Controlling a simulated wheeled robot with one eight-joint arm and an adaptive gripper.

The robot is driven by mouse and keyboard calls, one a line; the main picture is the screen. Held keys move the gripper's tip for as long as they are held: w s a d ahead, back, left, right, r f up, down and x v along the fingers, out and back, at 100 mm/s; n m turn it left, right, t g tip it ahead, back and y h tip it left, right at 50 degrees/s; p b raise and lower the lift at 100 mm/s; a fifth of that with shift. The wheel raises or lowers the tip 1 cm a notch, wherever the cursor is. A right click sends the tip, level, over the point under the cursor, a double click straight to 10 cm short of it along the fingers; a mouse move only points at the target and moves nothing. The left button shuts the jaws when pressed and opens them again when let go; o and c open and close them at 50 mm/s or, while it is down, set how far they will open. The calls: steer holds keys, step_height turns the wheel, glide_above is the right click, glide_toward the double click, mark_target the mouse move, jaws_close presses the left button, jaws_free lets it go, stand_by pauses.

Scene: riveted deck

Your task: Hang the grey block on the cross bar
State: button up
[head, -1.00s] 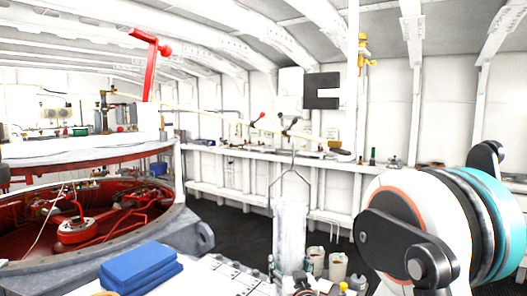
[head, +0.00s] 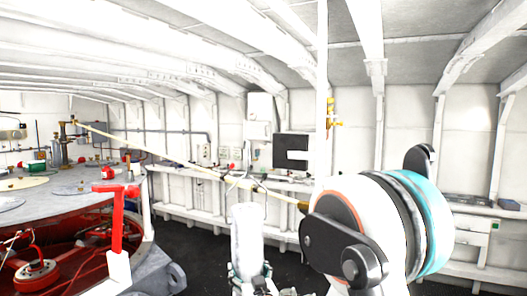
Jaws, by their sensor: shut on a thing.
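A red T-shaped stand (head: 117,222) with a short cross bar (head: 112,188) on top rises from a white base at the lower left of the head view. A dark grey block-like piece (head: 281,152) with a notch open to the right shows near the middle, beside the white pole; I cannot tell whether it is the task's grey block or what supports it. My arm's white, teal and black links fill the lower right.
A pale upright cylinder (head: 246,232) stands at the lower middle. The large round red machine casing (head: 70,232) fills the left. Dark floor (head: 195,250) lies open between casing and cylinder.

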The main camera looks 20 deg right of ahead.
mark_target(247, 206)
step_height(247, 206, up, 20)
steer(key=p, duration=1.8)
steer(key=shift+f, duration=0.1)
